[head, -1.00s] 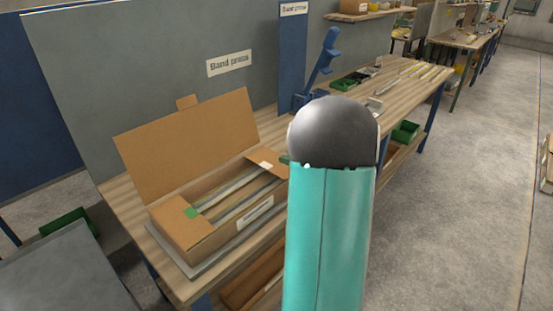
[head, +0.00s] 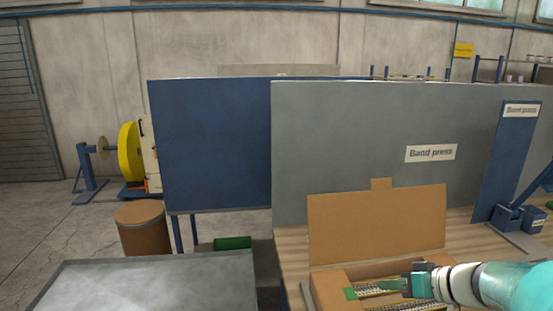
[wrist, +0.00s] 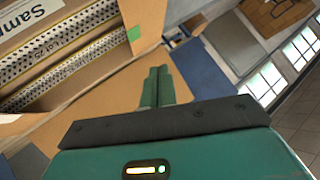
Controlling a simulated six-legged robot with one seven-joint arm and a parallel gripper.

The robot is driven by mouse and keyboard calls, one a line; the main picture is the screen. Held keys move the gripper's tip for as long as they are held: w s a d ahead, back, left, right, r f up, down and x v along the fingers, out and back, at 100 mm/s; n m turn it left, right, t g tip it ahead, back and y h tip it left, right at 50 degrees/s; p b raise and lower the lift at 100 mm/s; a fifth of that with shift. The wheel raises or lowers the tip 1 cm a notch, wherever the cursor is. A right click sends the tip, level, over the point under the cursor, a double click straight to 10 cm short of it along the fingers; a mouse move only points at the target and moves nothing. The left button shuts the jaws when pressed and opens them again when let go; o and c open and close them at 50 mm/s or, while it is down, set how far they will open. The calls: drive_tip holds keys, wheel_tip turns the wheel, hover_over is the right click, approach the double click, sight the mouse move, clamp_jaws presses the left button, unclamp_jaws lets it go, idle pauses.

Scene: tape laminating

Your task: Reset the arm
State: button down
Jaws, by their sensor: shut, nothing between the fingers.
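My gripper (head: 393,285) is teal and shows at the lower right in the head view, in front of or above the open cardboard box (head: 328,290). My arm enters from the right edge. In the wrist view my gripper (wrist: 158,84) has its two fingers together with nothing between them. The box holds long perforated metal strips (wrist: 75,55) and has a green patch at one corner. The raised cardboard lid (head: 376,225) stands behind the gripper. The exact gap between fingers and box cannot be told.
The box stands on a wooden bench (head: 292,255). A grey panel (head: 350,130) labelled "Band press" stands behind it. A blue lever press (head: 520,212) is on the right. A grey table (head: 150,285) is at lower left, with a brown drum (head: 143,230) beyond.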

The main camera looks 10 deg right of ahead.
drive_tip(key=s+a+r+m+g+h, duration=0.1)
drive_tip(key=s+a+h, duration=0.5)
drive_tip(key=s+a, duration=0.8)
drive_tip(key=shift+s+a+r+g+h, duration=0.4)
drive_tip(key=shift+a+r+g, duration=0.3)
drive_tip(key=shift+g, duration=0.4)
drive_tip(key=shift+d+r, duration=0.1)
